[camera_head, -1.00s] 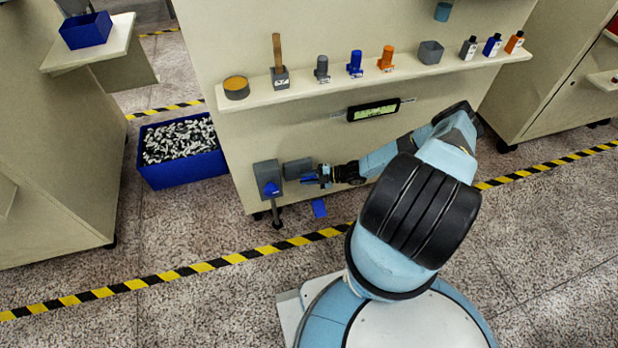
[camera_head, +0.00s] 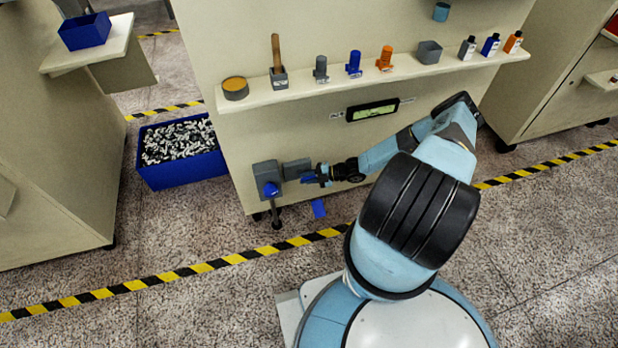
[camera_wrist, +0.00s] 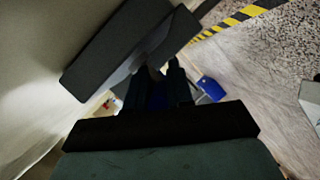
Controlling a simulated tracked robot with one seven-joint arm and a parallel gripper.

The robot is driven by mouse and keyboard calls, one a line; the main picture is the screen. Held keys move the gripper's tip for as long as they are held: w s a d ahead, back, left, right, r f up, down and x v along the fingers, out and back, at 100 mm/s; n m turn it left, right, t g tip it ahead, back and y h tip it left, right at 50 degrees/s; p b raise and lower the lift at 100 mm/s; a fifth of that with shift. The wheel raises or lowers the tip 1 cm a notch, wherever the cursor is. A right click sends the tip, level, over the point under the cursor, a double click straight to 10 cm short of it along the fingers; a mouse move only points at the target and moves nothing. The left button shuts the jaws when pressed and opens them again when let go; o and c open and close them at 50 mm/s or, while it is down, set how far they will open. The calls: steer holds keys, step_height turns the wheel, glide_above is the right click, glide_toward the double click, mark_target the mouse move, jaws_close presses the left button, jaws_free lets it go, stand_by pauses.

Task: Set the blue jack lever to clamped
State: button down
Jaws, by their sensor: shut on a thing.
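A grey jack housing (camera_head: 265,175) is mounted low on the beige cabinet, with a blue part (camera_head: 271,189) on its front and a dark post (camera_head: 276,215) running down to the floor. A grey block (camera_head: 297,169) sits just right of the housing. My gripper (camera_head: 318,174) is at the right side of this block, shut on a small blue piece (camera_head: 308,178) that appears to be the lever. In the wrist view, dark blue shows between my fingers (camera_wrist: 160,85); deep shadow hides the exact contact and the lever's setting.
A blue tag (camera_head: 319,208) hangs below my gripper; it also shows in the wrist view (camera_wrist: 211,88). A cream shelf (camera_head: 330,87) with several small items runs above my arm, with a display (camera_head: 373,110) under it. A blue bin (camera_head: 182,172) stands left on the floor.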

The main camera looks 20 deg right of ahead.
steer(key=h, duration=0.3)
steer(key=shift+s+a+r+n+g, duration=0.2)
steer(key=shift+a+n+g, duration=0.1)
steer(key=shift+g, duration=0.1)
steer(key=shift+a+r+n+h, duration=0.1)
steer(key=shift+n+h, duration=0.1)
steer(key=shift+h, duration=0.75)
steer(key=shift+a+r+n+h, duration=0.1)
steer(key=shift+n+h, duration=0.1)
steer(key=shift+h, duration=0.75)
steer(key=h, duration=0.2)
steer(key=n+h, duration=0.1)
steer(key=h, duration=0.2)
steer(key=shift+a+r, duration=0.1)
steer(key=shift+r, duration=0.1)
steer(key=shift+h, duration=1.4)
steer(key=shift+g, duration=0.3)
